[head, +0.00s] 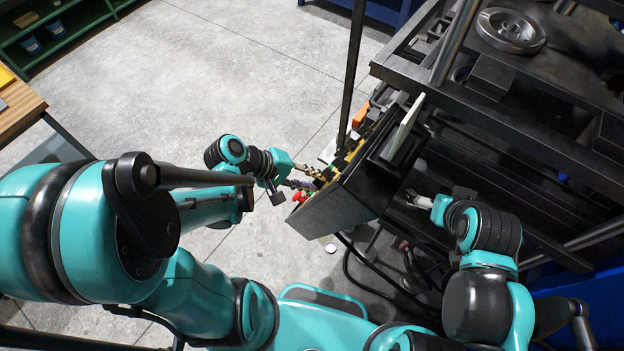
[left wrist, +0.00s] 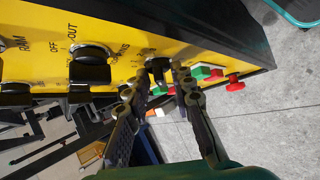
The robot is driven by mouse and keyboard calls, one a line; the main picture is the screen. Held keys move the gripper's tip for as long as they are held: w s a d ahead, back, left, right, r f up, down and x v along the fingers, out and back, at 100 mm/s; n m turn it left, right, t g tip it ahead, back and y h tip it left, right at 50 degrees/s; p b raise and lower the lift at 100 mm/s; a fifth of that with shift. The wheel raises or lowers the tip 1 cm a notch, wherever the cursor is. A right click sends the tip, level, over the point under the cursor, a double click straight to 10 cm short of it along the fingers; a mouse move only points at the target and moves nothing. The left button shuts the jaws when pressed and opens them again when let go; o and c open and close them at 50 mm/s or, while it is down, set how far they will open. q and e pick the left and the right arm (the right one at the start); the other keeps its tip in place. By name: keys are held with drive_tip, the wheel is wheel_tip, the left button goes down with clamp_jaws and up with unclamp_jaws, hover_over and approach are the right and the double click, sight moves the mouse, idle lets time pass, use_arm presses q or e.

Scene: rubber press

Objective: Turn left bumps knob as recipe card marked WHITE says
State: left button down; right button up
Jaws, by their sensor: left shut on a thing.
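The yellow control panel (left wrist: 130,18) fills the upper part of the left wrist view, with a row of black knobs. My left gripper (left wrist: 160,82) has its two fingers on either side of a small black knob (left wrist: 158,66) and is shut on it. The lettering by this knob is too small to read. In the head view my left gripper (head: 309,179) is at the face of the dark control box (head: 338,208). My right gripper (head: 414,199) is at the right of the box; its fingers are too small to judge. No card marked WHITE can be made out.
A larger black knob (left wrist: 90,65) sits next to the held one, and a green button (left wrist: 202,72) and a red mushroom button (left wrist: 235,84) lie to its right. The press frame (head: 480,110) stands right of the box. Open floor (head: 250,80) lies left.

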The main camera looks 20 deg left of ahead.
use_arm(q)
drive_tip(key=c, duration=1.6)
unclamp_jaws()
drive_tip(key=v, duration=1.2)
